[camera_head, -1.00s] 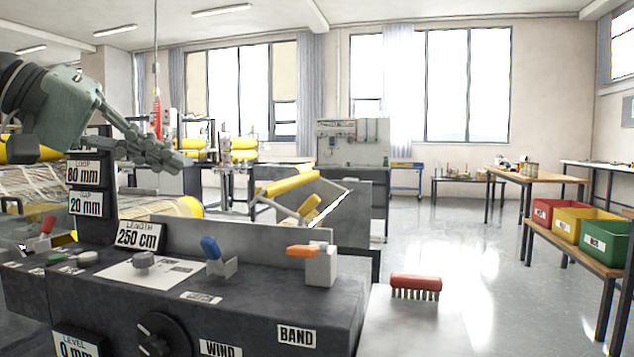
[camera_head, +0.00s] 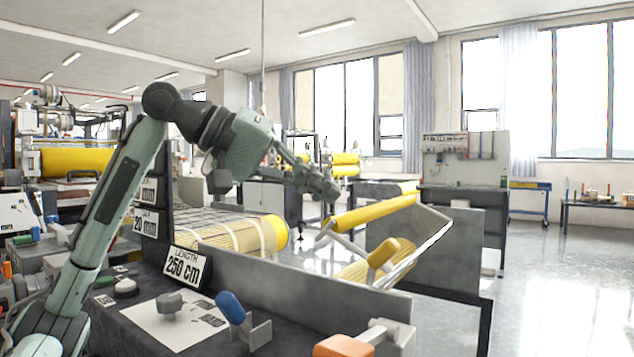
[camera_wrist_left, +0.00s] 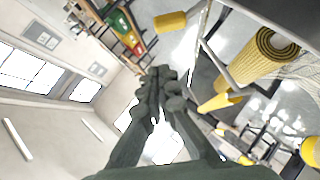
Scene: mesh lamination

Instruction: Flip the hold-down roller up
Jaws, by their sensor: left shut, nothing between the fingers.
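A long yellow roller (camera_head: 372,213) lies slanted on the machine frame beyond the grey panel. A short yellow grip-like piece (camera_head: 390,252) sits on the frame in front of it, above a mesh roll (camera_head: 362,270). I cannot tell for sure which part is the hold-down roller. My left gripper (camera_head: 325,188) is shut and empty, in the air just left of the long roller's near end. In the left wrist view its closed fingers (camera_wrist_left: 163,75) are in the middle, with a yellow piece (camera_wrist_left: 170,22) above them and a mesh roll (camera_wrist_left: 262,52) at right. My right gripper is not in view.
A wide mesh roll (camera_head: 225,232) lies behind. Open floor (camera_head: 540,290) is at right.

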